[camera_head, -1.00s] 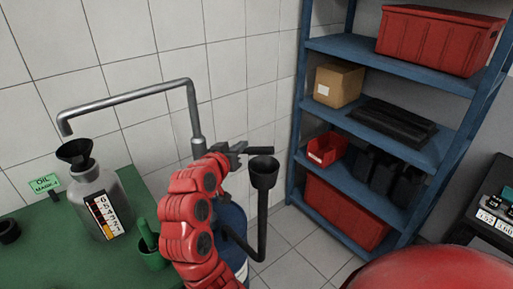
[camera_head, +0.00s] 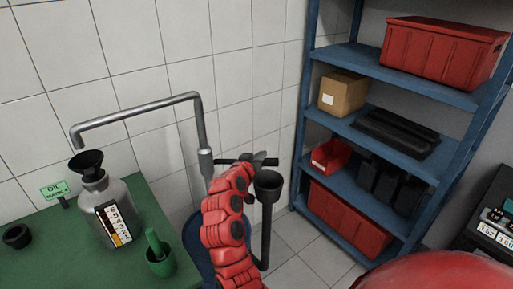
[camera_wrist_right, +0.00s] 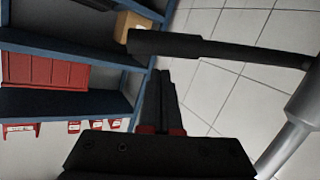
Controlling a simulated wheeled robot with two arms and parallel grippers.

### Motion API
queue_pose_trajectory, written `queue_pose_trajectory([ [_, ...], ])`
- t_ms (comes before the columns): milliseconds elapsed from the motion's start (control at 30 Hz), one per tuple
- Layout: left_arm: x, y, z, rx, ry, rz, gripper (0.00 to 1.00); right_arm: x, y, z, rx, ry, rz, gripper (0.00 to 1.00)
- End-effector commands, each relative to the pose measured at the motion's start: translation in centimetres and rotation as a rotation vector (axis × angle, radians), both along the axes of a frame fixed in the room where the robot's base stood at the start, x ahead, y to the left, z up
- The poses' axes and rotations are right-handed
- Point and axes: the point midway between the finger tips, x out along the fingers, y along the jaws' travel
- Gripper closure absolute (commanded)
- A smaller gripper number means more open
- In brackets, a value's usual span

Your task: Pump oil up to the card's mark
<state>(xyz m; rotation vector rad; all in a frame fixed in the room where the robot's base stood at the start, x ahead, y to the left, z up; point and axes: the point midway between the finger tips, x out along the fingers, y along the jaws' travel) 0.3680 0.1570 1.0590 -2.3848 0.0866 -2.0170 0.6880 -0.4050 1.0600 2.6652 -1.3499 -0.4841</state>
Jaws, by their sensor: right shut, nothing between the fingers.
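A grey metal oil can (camera_head: 88,204) with a black funnel (camera_head: 87,163) stands on the green bench. Its front has a numbered gauge (camera_head: 114,222) with an orange band low down. A green card (camera_head: 55,190) reads "OIL" with a mark below it; its number is hard to read. A grey pump spout (camera_head: 138,110) reaches over the funnel from a blue drum (camera_head: 197,240). The pump's black handle (camera_head: 232,161) lies beside my right gripper (camera_head: 262,159), which is shut and empty. In the right wrist view the handle (camera_wrist_right: 220,46) crosses beyond the shut fingers (camera_wrist_right: 164,98); contact is unclear.
A green pot (camera_head: 161,261) and a black ring (camera_head: 17,236) are on the bench. A blue shelf (camera_head: 375,135) with boxes stands right.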

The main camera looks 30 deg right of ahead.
Motion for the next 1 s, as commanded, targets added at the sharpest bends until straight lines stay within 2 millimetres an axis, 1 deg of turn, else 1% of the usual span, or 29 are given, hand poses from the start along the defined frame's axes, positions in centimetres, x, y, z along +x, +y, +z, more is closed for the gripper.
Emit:
queue_pose_trajectory([
  [133, 0.0, 0.0, 0.3, 0.0, 0.0, 0.0, 1.0, -0.2, -0.2, -0.7, 0.0, 0.001, -0.002, 1.0],
  [533, 0.0, 0.0, 0.0, 0.0, 0.0, 0.0, 1.0, -0.3, -0.2, -1.0, 0.003, -0.004, -0.001, 1.0],
  [700, 0.0, 0.0, -1.6, 0.0, 0.0, 0.0, 1.0, -0.5, -0.3, -2.1, 0.023, -0.034, -0.001, 1.0],
  [867, 0.0, 0.0, -2.4, 0.0, 0.0, 0.0, 1.0, -0.6, -0.5, -2.4, 0.042, -0.057, -0.001, 1.0],
  [1000, 0.0, 0.0, -4.1, 0.0, 0.0, 0.0, 1.0, -0.9, -0.7, -3.4, 0.066, -0.089, -0.003, 1.0],
])
